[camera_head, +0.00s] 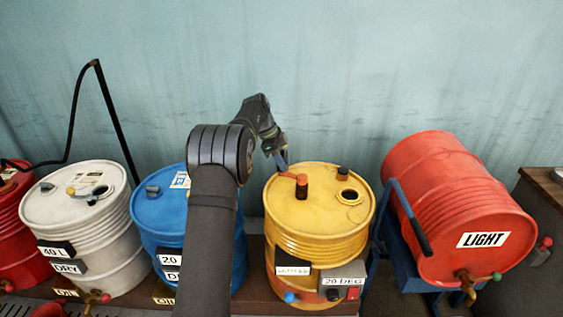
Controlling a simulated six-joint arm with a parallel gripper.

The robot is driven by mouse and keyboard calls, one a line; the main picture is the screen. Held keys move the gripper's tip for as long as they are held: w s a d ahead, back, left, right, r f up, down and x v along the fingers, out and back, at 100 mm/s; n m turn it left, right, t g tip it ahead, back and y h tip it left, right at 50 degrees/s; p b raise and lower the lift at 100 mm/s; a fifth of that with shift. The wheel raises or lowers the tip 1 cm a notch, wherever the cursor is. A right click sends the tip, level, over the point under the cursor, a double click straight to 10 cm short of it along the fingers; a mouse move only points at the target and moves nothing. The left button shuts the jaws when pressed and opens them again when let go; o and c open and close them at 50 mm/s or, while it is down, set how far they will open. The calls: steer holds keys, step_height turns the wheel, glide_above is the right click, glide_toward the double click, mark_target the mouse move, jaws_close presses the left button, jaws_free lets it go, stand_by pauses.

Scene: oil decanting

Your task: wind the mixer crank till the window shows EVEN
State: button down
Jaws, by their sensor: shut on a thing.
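The yellow drum (317,230) stands upright right of centre. On its top is the mixer crank (300,180), an orange-red arm on a short dark post, with its outer end pointing left. My gripper (283,168) comes down from behind and is shut on the outer end of the crank; the grip itself is small and partly hidden. A window plate (292,270) on the drum's front carries small lettering that I cannot read surely.
A plate reading 20 DEG (343,283) is beside the window. An open bung hole (349,195) is right of the crank. A blue drum (160,215) and white drum (85,225) stand left. A red drum marked LIGHT (450,190) lies on a blue cradle (395,250).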

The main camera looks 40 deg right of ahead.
steer(key=c, duration=1.2)
jaws_free()
steer(key=shift+r, duration=0.1)
steer(key=v, duration=1.7)
steer(key=x, duration=1.7)
